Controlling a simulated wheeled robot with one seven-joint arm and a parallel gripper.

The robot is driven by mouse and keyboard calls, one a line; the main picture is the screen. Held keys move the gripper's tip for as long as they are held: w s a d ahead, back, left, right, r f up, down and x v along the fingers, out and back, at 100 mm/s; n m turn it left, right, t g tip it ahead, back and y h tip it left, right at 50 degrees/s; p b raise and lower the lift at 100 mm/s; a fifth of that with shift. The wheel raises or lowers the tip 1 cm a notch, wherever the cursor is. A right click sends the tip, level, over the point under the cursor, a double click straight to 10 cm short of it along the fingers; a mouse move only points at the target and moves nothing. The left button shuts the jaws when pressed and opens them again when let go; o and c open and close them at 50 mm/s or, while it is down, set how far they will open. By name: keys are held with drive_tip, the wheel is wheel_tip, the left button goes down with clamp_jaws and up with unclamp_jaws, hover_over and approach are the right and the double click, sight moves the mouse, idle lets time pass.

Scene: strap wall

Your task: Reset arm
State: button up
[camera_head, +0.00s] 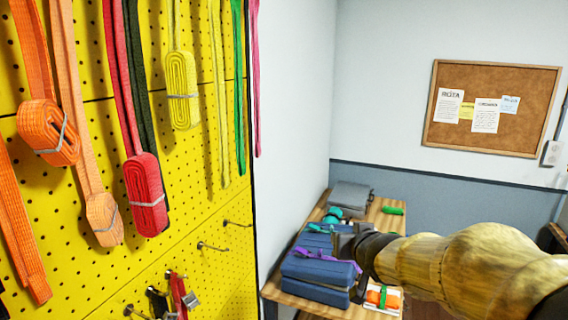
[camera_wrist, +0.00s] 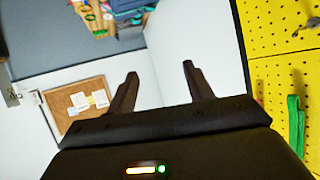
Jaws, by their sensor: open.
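My gripper (camera_wrist: 158,85) shows in the wrist view with its two dark fingers spread apart and nothing between them. Behind the fingers there is only white wall. In the head view my arm reaches in from the lower right. The gripper end (camera_head: 350,247) is seen there in front of the table with folded cloths, and its fingers are hard to make out against them. I cannot tell from the head view how far it is from the blue folded stack (camera_head: 315,272).
A yellow pegboard (camera_head: 200,190) at the left carries hanging straps, including a red bundle (camera_head: 146,195), an orange bundle (camera_head: 48,132) and a yellow bundle (camera_head: 181,90). Metal hooks stick out low on it. A wooden table (camera_head: 385,220) holds folded cloths and rolled straps. A corkboard (camera_head: 490,105) hangs behind.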

drive_tip(key=s+f+g+b, duration=0.3)
drive_tip(key=s+f+g, duration=0.6)
drive_tip(key=s+f, duration=1)
wheel_tip(320, 180, down, 4)
drive_tip(key=shift+d+r+g+h, duration=0.15)
drive_tip(key=shift+d+g+h, duration=0.2)
drive_tip(key=shift+g+h, duration=0.05)
idle(0.8)
